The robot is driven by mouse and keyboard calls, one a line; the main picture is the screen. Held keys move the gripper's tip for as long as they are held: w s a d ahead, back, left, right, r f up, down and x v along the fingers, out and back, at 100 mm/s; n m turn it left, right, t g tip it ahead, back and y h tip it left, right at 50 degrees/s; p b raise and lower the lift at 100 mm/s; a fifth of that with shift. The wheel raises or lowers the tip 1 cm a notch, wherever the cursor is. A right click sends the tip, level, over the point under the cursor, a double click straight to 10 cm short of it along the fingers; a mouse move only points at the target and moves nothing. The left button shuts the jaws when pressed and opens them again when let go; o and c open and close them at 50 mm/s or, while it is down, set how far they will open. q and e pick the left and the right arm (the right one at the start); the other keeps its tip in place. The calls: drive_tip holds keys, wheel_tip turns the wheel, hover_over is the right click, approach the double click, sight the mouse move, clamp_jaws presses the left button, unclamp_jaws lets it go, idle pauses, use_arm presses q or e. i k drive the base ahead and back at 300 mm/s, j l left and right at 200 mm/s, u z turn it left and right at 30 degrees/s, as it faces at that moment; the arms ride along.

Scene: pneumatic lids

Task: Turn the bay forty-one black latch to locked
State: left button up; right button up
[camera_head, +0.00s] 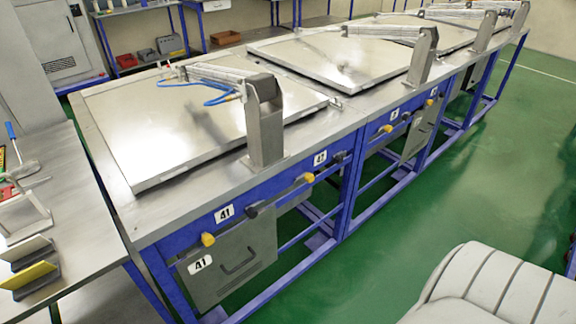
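The bay forty-one label (224,214) is on the blue front beam of the nearest steel table (130,212). Just right of it, a small black latch (253,211) sits on the beam, with a metal bar running right to a yellow knob (309,178). Another yellow knob (208,239) is below the label, to the left of the black latch. A grey cabinet door (230,268), also marked 41, hangs underneath. The latch is too small to tell its locked or unlocked position. Neither of my grippers is in view.
A large metal lid (200,125) with a pneumatic cylinder and blue hoses lies on the nearest bay. Further bays with lids (340,55) continue back right. A side table (75,215) with tools stands left. Green floor (480,150) is open to the right.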

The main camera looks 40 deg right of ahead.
sight(251, 211)
drive_tip(key=z, duration=0.95)
drive_tip(key=l, duration=0.15)
drive_tip(key=i+u, duration=0.05)
